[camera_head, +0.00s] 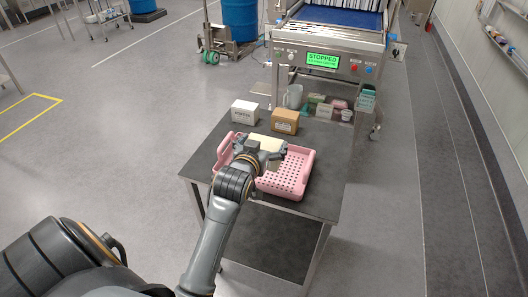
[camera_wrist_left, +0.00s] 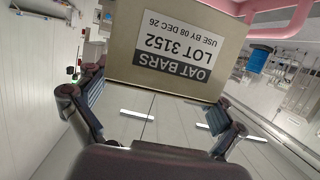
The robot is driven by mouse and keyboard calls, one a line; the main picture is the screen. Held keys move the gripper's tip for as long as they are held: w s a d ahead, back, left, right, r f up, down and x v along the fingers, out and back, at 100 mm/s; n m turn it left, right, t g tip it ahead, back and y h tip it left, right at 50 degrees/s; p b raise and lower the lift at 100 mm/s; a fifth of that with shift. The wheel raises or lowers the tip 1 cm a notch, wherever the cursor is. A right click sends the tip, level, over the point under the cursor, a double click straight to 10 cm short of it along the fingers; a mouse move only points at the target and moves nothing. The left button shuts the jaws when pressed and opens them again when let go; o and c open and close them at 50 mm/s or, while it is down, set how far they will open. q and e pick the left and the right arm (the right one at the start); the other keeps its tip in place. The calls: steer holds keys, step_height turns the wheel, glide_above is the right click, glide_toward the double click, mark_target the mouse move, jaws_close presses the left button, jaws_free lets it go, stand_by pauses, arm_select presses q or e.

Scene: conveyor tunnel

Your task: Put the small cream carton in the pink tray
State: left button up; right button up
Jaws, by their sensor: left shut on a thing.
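The small cream carton (camera_head: 266,142) is at the back part of the pink tray (camera_head: 298,166) as seen from the head; how high it is above the tray floor I cannot tell. My left gripper (camera_head: 260,154) is shut on the carton and hides part of it. In the left wrist view the carton (camera_wrist_left: 178,45) shows a white label reading "OAT BARS, LOT 3152", upside down, between the fingers of the left gripper (camera_wrist_left: 150,108). A pink part of the tray (camera_wrist_left: 283,20) shows at top right there. The right half of the tray looks empty. My right gripper is not in view.
The tray is on a dark table (camera_head: 325,140). A white box (camera_head: 244,112) and a brown box (camera_head: 285,121) stand behind it. A grey pitcher (camera_head: 293,96) and several small packages are further back, by a conveyor whose screen reads "STOPPED" (camera_head: 322,60).

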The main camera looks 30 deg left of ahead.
arm_select(q)
steer(key=w+a+f, duration=0.1)
steer(key=w+f, duration=0.1)
steer(key=f, duration=0.1)
steer(key=w+a+f+p, duration=0.1)
steer(key=w+f, duration=0.2)
steer(key=w+a+f+p, duration=0.1)
steer(key=w+a+f, duration=0.1)
steer(key=f, duration=0.2)
steer(key=shift+w, duration=0.15)
steer(key=shift+f, duration=0.2)
steer(key=shift+f, duration=0.2)
steer(key=o, duration=1.3)
steer(key=shift+r, duration=0.1)
